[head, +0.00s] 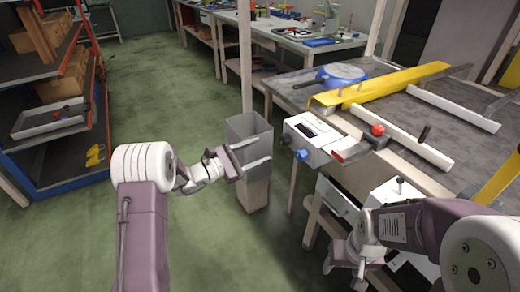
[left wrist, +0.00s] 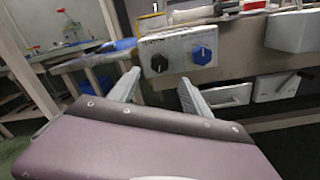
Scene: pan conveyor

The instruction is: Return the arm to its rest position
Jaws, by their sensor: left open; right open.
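My left gripper (head: 264,153) reaches in from the left in the head view. Its two fingers are apart with nothing between them, in front of the grey bin. In the left wrist view its fingers (left wrist: 159,92) are also spread and empty, with the white control box (left wrist: 178,52) beyond them. My right gripper (head: 344,274) is low at the bottom right of the head view. It points down beside the table, its fingers apart, and I see nothing held in it. A blue round pan (head: 342,73) lies on the conveyor table (head: 290,92), away from both grippers.
The grey bin (head: 246,126) stands on the floor left of the table. The control box with a blue knob (head: 301,154) sits at the table's near corner. Yellow guard rails (head: 385,84) cross the table. A shelf rack (head: 55,165) stands at the left. The green floor between is clear.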

